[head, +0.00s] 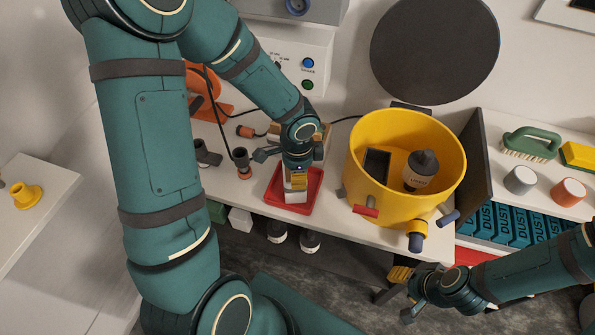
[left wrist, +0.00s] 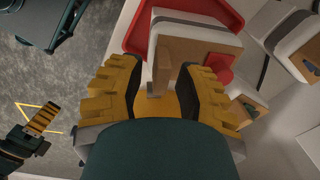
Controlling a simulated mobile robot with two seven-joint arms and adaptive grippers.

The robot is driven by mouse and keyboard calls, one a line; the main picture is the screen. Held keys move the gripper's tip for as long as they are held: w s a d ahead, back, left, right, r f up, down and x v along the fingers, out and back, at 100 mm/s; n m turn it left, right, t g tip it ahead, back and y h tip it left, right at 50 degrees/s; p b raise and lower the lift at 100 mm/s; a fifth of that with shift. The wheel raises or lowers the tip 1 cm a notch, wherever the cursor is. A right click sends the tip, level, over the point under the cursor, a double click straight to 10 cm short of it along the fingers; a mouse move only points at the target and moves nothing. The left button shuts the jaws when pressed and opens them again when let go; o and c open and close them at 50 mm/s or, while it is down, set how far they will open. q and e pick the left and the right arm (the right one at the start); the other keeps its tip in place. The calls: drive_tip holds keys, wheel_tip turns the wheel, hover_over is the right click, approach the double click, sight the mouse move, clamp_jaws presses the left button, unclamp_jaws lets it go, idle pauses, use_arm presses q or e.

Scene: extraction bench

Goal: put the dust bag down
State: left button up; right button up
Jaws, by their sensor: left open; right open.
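A pale piece with a tan face, which looks like the dust bag (head: 295,196), is at the red tray (head: 311,200) on the bench. My left gripper (head: 298,178) points down right over it and hides much of it. In the left wrist view the tan piece (left wrist: 188,48) reaches between the yellow fingers of the left gripper (left wrist: 158,85), beside the red tray (left wrist: 136,37). These fingers are apart; whether either touches the piece I cannot tell. My right gripper (head: 404,293) is open and empty in front of the bench edge; it also shows in the left wrist view (left wrist: 42,122).
A yellow tub (head: 362,138) holding a dark box and a grey bottle stands right of the tray. Blue DUST packs (head: 515,226) fill a shelf at right, below a brush (head: 531,142) and cups. A dark post (head: 241,160) and orange-ended cable are left of the tray.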

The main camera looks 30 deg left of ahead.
use_arm(q)
wheel_tip(320, 180, up, 12)
drive_tip(key=p, duration=0.4)
drive_tip(key=s+d+f+n+h, duration=0.2)
drive_tip(key=d+f+n, duration=0.4)
drive_tip(key=f, duration=0.4)
drive_tip(key=s+d+f+n+t+h, duration=0.1)
drive_tip(key=s+d+f+n+h, duration=0.1)
drive_tip(key=s+d+f+n, duration=0.3)
drive_tip(key=d+f+n, duration=0.1)
drive_tip(key=d+f, duration=0.2)
drive_tip(key=f, duration=0.3)
drive_tip(key=shift+s+d+n, duration=0.15)
drive_tip(key=shift+d+n, duration=0.15)
drive_tip(key=shift+d, duration=0.05)
